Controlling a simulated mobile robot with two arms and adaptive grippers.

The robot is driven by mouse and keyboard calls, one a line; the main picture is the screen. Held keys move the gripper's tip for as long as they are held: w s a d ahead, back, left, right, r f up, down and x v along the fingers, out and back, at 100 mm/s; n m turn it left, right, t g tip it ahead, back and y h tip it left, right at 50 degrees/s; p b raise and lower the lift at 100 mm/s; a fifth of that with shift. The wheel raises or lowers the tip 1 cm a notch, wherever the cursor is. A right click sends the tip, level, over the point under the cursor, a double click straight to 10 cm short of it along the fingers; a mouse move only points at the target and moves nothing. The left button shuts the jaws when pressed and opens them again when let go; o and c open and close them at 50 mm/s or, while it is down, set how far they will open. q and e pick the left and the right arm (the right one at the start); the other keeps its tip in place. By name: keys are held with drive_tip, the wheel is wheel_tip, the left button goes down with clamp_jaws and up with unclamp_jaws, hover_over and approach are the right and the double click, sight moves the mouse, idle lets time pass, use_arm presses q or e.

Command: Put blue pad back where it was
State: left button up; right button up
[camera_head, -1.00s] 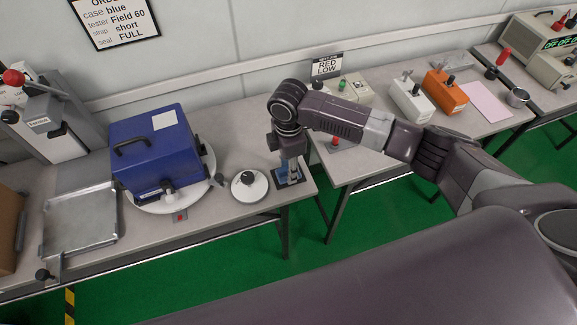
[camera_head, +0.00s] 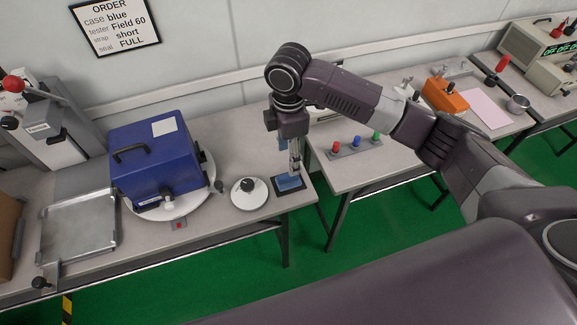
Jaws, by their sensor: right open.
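The blue pad (camera_head: 287,183) lies on a small dark base (camera_head: 302,188) near the right front corner of the left table. My right gripper (camera_head: 294,169) points down just above the pad, with its fingers apart. The fingers are small in the picture, and I cannot tell whether they touch the pad. My left gripper is not in view.
A white round lidded piece (camera_head: 249,193) with a black knob stands just left of the pad. A blue case (camera_head: 155,158) sits on a white turntable, with a metal tray (camera_head: 78,232) farther left. Red, blue and green pegs (camera_head: 357,143) stand on the right table.

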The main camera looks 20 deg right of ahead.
drive_tip(key=shift+r, duration=1.4)
